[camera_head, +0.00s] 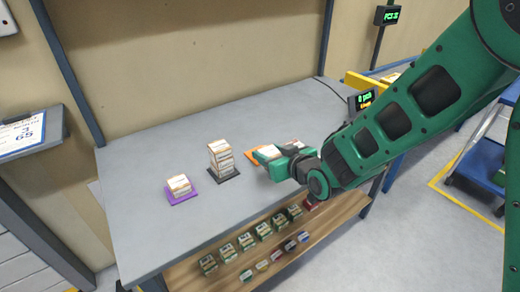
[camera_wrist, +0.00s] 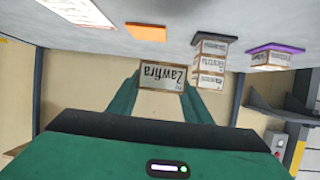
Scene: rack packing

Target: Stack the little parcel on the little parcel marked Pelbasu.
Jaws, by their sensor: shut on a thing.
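My gripper (camera_head: 279,160) is shut on a little parcel (camera_head: 268,151), a white-and-brown box held above the table's right part. In the wrist view, which is upside down, the held parcel (camera_wrist: 161,77) reads "Zawfira" between my green fingers (camera_wrist: 160,90). A tall stack of little parcels (camera_head: 220,158) stands on a black pad, left of my gripper. A low parcel pile (camera_head: 179,184) sits on a purple pad further left. Both show in the wrist view, as the stack (camera_wrist: 209,64) and the pile (camera_wrist: 270,60). Their labels are too small to read surely, so I cannot tell which is Pelbasu.
The grey table (camera_head: 140,130) is clear around the pads. A lower wooden shelf (camera_head: 280,255) holds several small boxes. A small display (camera_head: 363,99) stands at the right.

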